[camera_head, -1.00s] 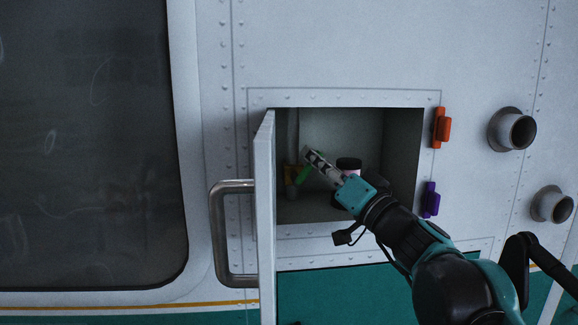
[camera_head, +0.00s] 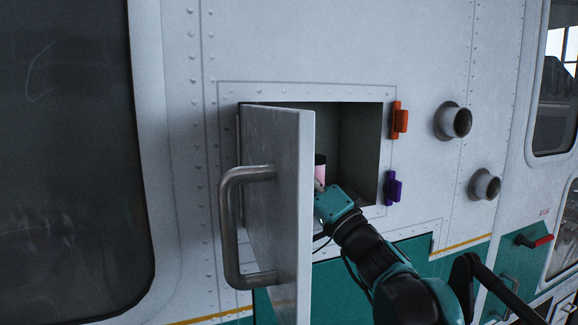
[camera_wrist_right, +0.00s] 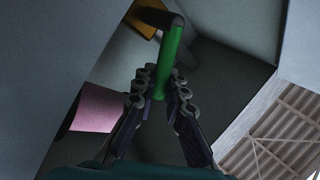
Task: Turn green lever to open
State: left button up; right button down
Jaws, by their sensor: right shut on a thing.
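The green lever (camera_wrist_right: 168,62) shows in the right wrist view as a green bar on a dark curved stem. The fingertips of my right gripper (camera_wrist_right: 159,82) are closed around its lower end. In the head view my right wrist reaches into an open wall compartment (camera_head: 360,150). The open compartment door (camera_head: 280,190), with a metal handle (camera_head: 232,230), hides the lever and the fingers there. My left gripper is in neither view.
A pink container with a dark top (camera_head: 320,172) stands inside the compartment; it also shows in the wrist view (camera_wrist_right: 97,108). Orange (camera_head: 399,121) and purple (camera_head: 393,188) latches sit right of the opening. Two round pipe fittings (camera_head: 455,121) (camera_head: 485,185) stick out farther right.

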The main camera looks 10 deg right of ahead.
jog(key=c, duration=1.5)
grip_release()
jog(key=shift+c, duration=0.2)
jog(key=shift+w, duration=0.15)
jog(key=v, duration=1.2)
